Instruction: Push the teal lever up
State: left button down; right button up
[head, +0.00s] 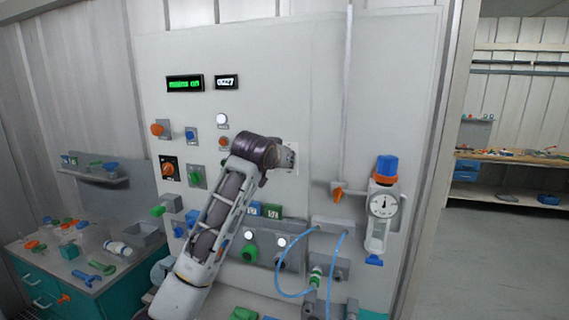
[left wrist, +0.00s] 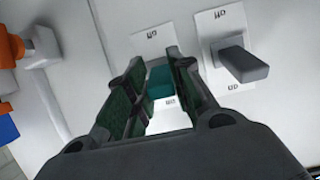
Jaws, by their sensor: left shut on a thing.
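The teal lever (left wrist: 160,82) shows in the left wrist view between the two dark fingers of my left gripper (left wrist: 156,68). The fingers are shut on it, one on each side. Its white plate (left wrist: 150,42) has upside-down lettering in this view, "off" above the lever and a partly covered word below. In the head view my left gripper (head: 288,156) is against the wall panel, and my wrist hides the lever. My right gripper is in neither view.
A grey lever (left wrist: 242,63) on its own white plate stands close beside the teal one. The panel (head: 275,60) carries several knobs, a gauge (head: 383,206), blue hoses and a green "mains on" display (head: 185,84). A cluttered cabinet (head: 75,262) stands at the left.

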pick_arm(q)
jog(key=shift+r+g, duration=0.3)
jog(key=shift+g, duration=0.2)
dwell(0.3)
jog(key=c, duration=1.2)
grip_release()
jog(key=shift+w+d, duration=0.1)
jog(key=shift+c, duration=0.2)
jog(key=shift+r, duration=0.1)
jog(key=v, duration=1.2)
jog(key=shift+r, duration=0.2)
jog(key=shift+w+f, duration=0.1)
jog(key=shift+f, duration=0.05)
